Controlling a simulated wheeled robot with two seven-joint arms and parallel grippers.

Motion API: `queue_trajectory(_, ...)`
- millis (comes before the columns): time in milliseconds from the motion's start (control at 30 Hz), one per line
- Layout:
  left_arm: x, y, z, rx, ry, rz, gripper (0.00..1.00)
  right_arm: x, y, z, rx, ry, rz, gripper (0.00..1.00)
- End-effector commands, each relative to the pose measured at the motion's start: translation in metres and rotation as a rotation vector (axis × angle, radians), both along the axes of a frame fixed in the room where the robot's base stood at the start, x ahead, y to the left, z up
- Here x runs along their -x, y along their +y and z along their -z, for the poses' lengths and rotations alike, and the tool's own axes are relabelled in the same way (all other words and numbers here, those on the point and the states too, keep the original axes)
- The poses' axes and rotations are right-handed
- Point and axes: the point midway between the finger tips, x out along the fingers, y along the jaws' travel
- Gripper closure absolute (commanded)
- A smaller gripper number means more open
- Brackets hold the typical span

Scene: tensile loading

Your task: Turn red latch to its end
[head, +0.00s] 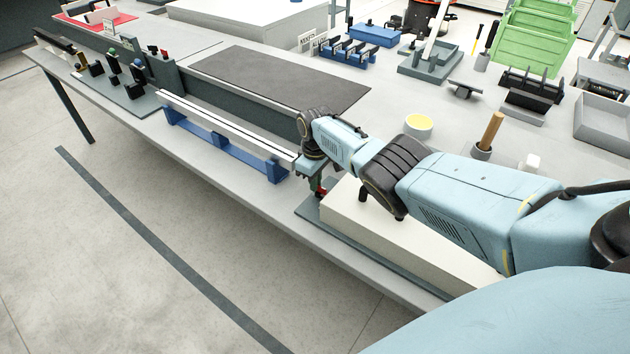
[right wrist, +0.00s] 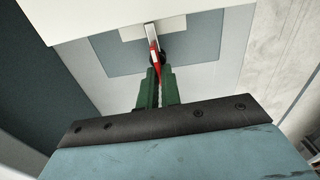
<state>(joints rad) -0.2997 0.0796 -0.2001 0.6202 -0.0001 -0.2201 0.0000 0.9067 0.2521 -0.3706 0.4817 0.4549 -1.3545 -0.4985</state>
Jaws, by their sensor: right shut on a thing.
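The red latch (right wrist: 155,62) shows in the right wrist view as a thin red bar with a pale metal part at its far end. My right gripper (right wrist: 158,80) has its green fingers closed around the near part of the latch. In the head view the right gripper (head: 317,186) is low at the left end of a cream-white box-shaped unit (head: 400,232), and a small red bit of the latch (head: 321,191) shows at its tip. The fingers hide part of the latch. My left gripper is not in view.
A blue stand with white rails (head: 225,141) is just left of the right gripper, close to the table's front edge.

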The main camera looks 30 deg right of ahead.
Motion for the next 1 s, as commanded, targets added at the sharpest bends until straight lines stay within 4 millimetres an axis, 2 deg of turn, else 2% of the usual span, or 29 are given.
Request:
queue_trajectory(667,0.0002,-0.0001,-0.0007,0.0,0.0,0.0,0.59,-0.0006,-0.0022,-0.0012,0.003,0.0,0.064,1.0)
queue_trajectory(700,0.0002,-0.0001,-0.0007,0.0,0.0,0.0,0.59,-0.0006,-0.0022,-0.0012,0.003,0.0,0.064,0.92)
queue_trajectory(833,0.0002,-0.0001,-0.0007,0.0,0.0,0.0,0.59,-0.0005,-0.0018,-0.001,0.002,0.0,0.063,0.75)
queue_trajectory(1000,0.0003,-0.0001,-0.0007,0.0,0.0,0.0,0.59,-0.0005,-0.0012,-0.0005,0.001,0.001,0.062,0.73)
